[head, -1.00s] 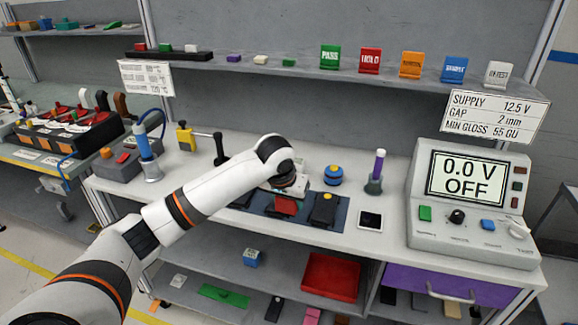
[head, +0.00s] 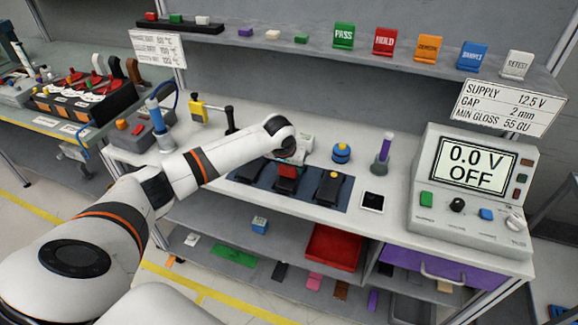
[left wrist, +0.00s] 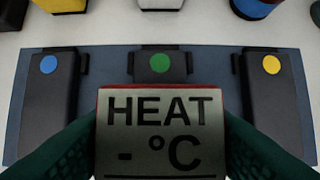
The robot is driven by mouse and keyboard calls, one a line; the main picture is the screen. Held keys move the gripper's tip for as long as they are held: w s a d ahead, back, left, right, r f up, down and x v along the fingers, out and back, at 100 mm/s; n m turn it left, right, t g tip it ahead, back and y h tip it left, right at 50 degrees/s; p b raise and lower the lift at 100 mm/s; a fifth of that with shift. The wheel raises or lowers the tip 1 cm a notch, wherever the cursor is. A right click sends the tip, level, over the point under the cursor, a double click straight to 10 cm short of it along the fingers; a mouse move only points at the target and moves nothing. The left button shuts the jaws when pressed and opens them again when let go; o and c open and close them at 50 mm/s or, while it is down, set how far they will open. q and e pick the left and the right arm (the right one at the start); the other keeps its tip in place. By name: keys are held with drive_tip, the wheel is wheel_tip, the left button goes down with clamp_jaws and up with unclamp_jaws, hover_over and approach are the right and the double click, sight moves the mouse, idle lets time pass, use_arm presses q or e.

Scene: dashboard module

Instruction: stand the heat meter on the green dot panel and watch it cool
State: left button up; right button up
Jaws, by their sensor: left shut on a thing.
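The heat meter (left wrist: 160,130) is a small block with a red edge and a pale face reading "HEAT - °C". My left gripper (left wrist: 160,150) is shut on it, one dark green finger at each side. The green dot panel (left wrist: 160,66) is the middle dark panel; its green dot shows just beyond the meter, which hides the panel's near part. I cannot tell whether the meter touches it. In the head view a red block (head: 287,171), apparently the meter, shows below my left wrist over the middle panel. My right gripper is not in view.
Panels with a blue dot (left wrist: 48,80) and a yellow dot (left wrist: 272,80) flank the middle one on a blue mat (left wrist: 105,62). A blue round item (head: 341,152), a purple-topped stand (head: 383,155) and a power supply (head: 472,190) stand to the right. A shelf (head: 290,50) runs behind.

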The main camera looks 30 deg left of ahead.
use_arm(q)
drive_tip(key=shift+f, duration=0.5)
drive_tip(key=shift+f, duration=0.1)
drive_tip(key=o, duration=1.1)
drive_tip(key=b+v, duration=0.1)
drive_tip(key=v, duration=1.1)
drive_tip(key=shift+s, duration=0.1)
